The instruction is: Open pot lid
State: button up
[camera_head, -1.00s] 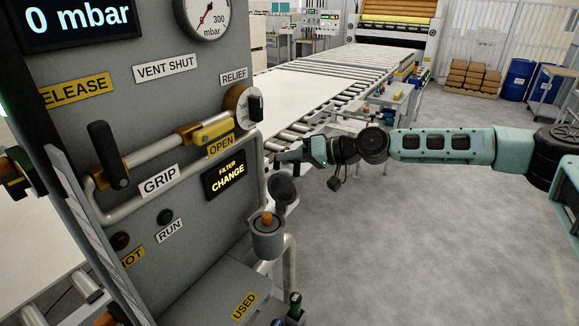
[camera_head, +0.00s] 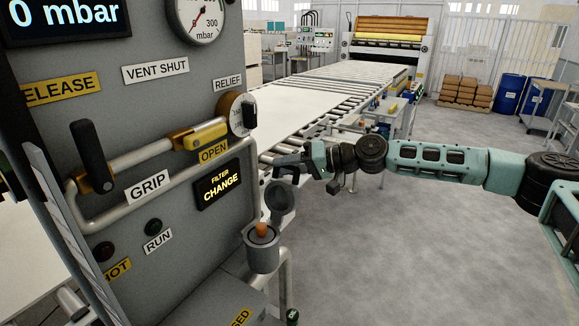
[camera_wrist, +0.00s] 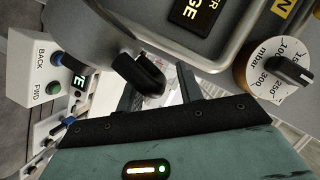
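The pot is a small grey cup (camera_head: 262,254) fixed at the right side of the grey panel, with an orange-brown piece (camera_head: 262,230) showing in its mouth. Its dark round lid (camera_head: 280,198) stands raised and tilted up at the rear of the rim. My gripper (camera_head: 284,166) is just above the lid, its fingers apart and nothing seen held. In the wrist view, a dark rounded part, seemingly the lid (camera_wrist: 142,74), is close to the left finger of my gripper (camera_wrist: 162,88). I cannot tell whether they touch.
The panel carries a FILTER CHANGE display (camera_head: 218,186), a relief dial (camera_head: 238,114) and a black grip lever (camera_head: 92,157) on a bent pipe. A roller conveyor (camera_head: 330,95) runs behind my gripper.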

jog(key=shift+d+f, duration=0.1)
dwell(0.3)
jog(key=shift+d, duration=0.35)
jog(key=b+v, duration=0.5)
jog(key=v, duration=1.1)
jog(key=shift+s+d+r+b, duration=0.2)
jog(key=shift+s+b, duration=0.05)
jog(key=shift+b, duration=0.15)
